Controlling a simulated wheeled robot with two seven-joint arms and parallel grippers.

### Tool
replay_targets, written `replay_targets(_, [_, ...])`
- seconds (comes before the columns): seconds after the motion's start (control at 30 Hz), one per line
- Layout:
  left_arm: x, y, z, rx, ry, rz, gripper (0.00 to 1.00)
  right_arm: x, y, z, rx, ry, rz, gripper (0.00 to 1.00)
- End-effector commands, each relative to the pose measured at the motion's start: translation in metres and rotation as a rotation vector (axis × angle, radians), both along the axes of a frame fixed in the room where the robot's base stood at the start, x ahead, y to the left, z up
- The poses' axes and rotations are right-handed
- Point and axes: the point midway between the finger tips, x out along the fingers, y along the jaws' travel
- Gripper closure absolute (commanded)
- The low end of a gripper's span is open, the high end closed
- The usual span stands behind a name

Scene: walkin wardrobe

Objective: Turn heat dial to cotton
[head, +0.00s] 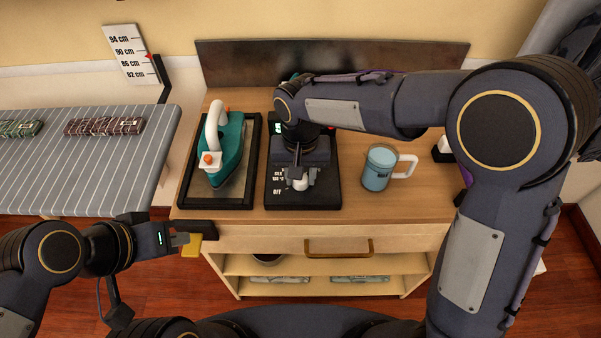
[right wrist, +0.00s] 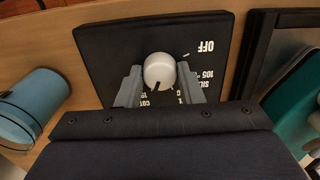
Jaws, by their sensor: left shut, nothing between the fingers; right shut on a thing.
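The heat dial is a white round knob (right wrist: 160,71) on a black panel (right wrist: 111,43); the panel (head: 318,198) also shows on the cabinet top in the head view. My right gripper (head: 300,180) is shut on the knob from above, with one grey finger on each side in the right wrist view (right wrist: 161,85). A dark mark on the knob points down in that view, close to a partly hidden label starting "COT". "OFF" and a silk label are readable; other labels are partly covered. My left gripper (head: 184,239) is shut and empty by the cabinet's front left corner.
A teal iron (head: 229,150) stands on a tray (head: 187,190) left of the panel. A blue mug (head: 377,170) stands to its right. A striped ironing board (head: 90,165) is at the left. A yellow piece (head: 191,247) is beside my left gripper.

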Motion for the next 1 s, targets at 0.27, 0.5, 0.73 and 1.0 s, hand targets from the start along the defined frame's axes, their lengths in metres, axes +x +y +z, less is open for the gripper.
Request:
replay_targets(0.27, [0.0, 0.0, 0.0002, 0.0, 0.0, 0.0, 1.0, 0.0006, 0.0004, 0.0009, 0.002, -0.002, -0.016, 0.89])
replay_targets(0.5, [0.0, 0.0, 0.0002, 0.0, 0.0, 0.0, 1.0, 0.0006, 0.0003, 0.0009, 0.002, -0.002, -0.015, 0.63])
replay_targets(0.73, [0.0, 0.0, 0.0001, 0.0, 0.0, 0.0, 1.0, 0.0004, 0.0002, 0.0005, 0.001, -0.001, -0.014, 0.45])
replay_targets(1.0, [0.0, 0.0, 0.0002, 0.0, 0.0, 0.0, 1.0, 0.0008, 0.0005, 0.0068, 0.003, -0.003, -0.013, 0.45])
